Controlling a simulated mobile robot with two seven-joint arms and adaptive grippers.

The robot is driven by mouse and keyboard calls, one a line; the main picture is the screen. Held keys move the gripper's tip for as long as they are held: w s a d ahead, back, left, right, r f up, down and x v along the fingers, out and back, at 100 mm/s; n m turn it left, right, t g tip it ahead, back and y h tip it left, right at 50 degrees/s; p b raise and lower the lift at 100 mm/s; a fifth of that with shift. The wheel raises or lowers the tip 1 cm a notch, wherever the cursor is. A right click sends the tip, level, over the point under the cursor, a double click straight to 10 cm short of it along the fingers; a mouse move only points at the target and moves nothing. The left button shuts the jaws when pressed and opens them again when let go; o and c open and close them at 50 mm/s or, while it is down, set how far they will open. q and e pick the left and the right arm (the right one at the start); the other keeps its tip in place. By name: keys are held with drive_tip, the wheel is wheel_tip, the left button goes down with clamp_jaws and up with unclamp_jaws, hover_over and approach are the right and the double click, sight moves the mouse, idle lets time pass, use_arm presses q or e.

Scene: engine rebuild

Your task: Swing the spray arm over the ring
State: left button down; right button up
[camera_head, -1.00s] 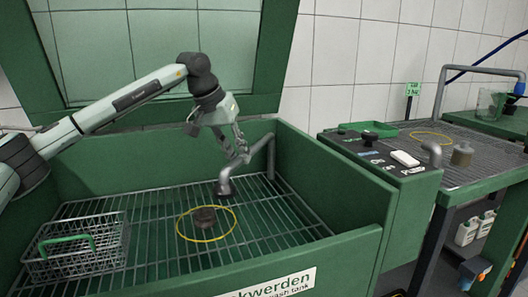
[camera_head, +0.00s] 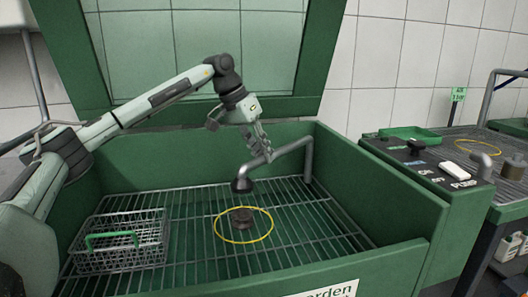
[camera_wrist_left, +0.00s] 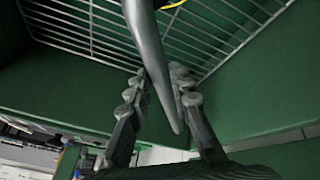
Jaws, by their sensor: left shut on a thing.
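The spray arm (camera_head: 290,150) is a grey bent pipe rising at the wash tank's right side, with a dark nozzle (camera_head: 241,185) hanging at its free end. My left gripper (camera_head: 262,150) is shut on its pipe; the wrist view shows the grey pipe (camera_wrist_left: 150,45) between the fingers (camera_wrist_left: 160,85). The yellow ring (camera_head: 216,228) lies on the tank's grate around a dark round part (camera_head: 241,217). In the head view the nozzle appears above and behind the ring's back edge; its exact overlap is hard to tell. My right gripper is not in view.
A wire basket (camera_head: 150,252) with a green handle stands on the grate (camera_head: 190,265) at left. Green tank walls (camera_head: 375,190) enclose it. A pump control panel (camera_head: 430,170) and another bench with a yellow ring (camera_head: 478,146) are at right.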

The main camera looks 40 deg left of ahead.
use_arm(q)
drive_tip(key=shift+a+r, duration=0.1)
drive_tip(key=shift+a, duration=0.1)
drive_tip(key=c, duration=1.4)
unclamp_jaws()
drive_tip(key=shift+a, duration=0.1)
drive_tip(key=shift+o, duration=0.2)
drive_tip(key=v, duration=1.2)
